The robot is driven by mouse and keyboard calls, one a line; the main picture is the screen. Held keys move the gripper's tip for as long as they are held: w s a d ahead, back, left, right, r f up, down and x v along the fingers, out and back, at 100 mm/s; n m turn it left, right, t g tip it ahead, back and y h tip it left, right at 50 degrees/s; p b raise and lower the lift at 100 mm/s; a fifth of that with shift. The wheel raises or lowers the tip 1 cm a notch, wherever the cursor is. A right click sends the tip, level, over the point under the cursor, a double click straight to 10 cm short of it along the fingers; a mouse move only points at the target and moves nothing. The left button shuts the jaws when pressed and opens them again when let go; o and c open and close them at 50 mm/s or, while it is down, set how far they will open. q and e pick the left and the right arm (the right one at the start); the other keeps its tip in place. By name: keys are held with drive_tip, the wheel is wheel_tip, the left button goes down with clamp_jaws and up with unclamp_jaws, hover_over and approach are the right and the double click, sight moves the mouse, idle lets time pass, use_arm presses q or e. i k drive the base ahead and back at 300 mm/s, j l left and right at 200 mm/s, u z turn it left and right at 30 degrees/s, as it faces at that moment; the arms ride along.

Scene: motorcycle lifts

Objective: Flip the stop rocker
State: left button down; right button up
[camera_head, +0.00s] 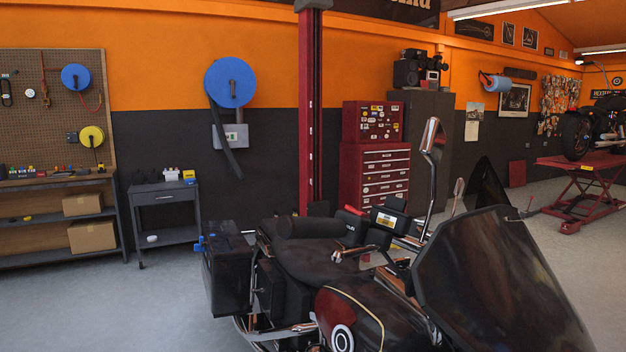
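I cannot make out a stop rocker for certain in the head view. A dark motorcycle (350,315) with a large tinted windshield (495,275) stands in the near foreground. Its chrome handlebar parts (345,252) show above the tank, but any small switch there is too small to tell. A grey control box (236,137) is on the dark wall below a blue round reel (230,82); its small details cannot be read. Neither of my grippers is in view.
A mirror (433,140) sticks up from the motorcycle, and a black case (227,272) hangs at its rear. A red post (311,115) rises behind it. A grey cart (163,198) and red tool chest (375,175) stand by the wall. The grey floor at left is clear.

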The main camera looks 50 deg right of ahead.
sight(356, 210)
drive_tip(key=i+z, duration=0.2)
drive_tip(key=i, duration=0.35)
drive_tip(key=i+j+z, duration=0.2)
drive_tip(key=i, duration=0.35)
drive_tip(key=i+l+z, duration=0.1)
drive_tip(key=i+z, duration=0.2)
drive_tip(key=i, duration=0.25)
drive_tip(key=i+z, duration=0.3)
drive_tip(key=i, duration=0.2)
drive_tip(key=i+j+z, duration=0.1)
drive_tip(key=i+z, duration=0.25)
drive_tip(key=i, duration=0.7)
drive_tip(key=z, duration=3.85)
